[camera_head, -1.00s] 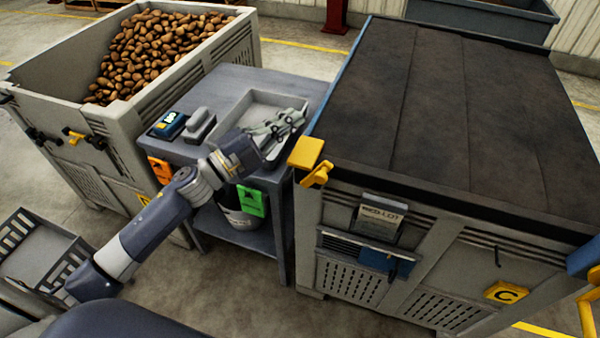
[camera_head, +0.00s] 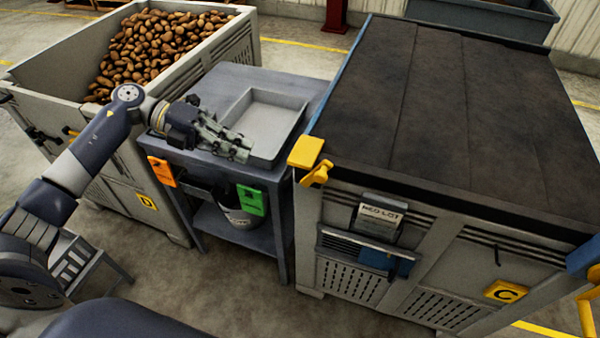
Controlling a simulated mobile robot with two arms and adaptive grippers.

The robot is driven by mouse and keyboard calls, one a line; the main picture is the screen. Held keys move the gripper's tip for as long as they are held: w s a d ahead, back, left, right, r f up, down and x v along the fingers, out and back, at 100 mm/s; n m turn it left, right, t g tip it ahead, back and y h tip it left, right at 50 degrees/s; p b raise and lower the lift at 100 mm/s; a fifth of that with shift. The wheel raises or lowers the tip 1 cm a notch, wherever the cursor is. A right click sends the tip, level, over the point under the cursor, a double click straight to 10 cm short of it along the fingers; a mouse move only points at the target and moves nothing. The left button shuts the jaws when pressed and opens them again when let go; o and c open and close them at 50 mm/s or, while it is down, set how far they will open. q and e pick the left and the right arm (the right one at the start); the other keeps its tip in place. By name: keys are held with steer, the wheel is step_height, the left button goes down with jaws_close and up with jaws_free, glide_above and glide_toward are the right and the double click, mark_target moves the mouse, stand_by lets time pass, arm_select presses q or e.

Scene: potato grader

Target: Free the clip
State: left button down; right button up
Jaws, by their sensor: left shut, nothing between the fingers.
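I cannot tell for sure which part is the clip. A small yellow clip-like piece (camera_head: 69,131) shows on the front of the potato crate (camera_head: 20,103), partly hidden by my left arm. A dark fitting (camera_head: 40,136) is beside it. A seed-lot card (camera_head: 380,218) is in a holder on the front of crate C (camera_head: 450,245), above a blue piece (camera_head: 386,262). My left gripper (camera_head: 240,150) is shut and empty, over the small table (camera_head: 300,85) at the front left of the grey tray (camera_head: 283,143). My right gripper is out of view.
An orange tag (camera_head: 162,171) and a green tag (camera_head: 250,200) hang on the table's front. A bucket (camera_head: 236,217) is on its lower shelf. A yellow corner piece (camera_head: 306,152) sticks out at crate C's near left corner. The tray looks empty.

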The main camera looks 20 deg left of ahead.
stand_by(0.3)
arm_select(q)
steer(key=p+x, duration=0.5)
steer(key=x, duration=0.9)
steer(key=shift+p, duration=0.35)
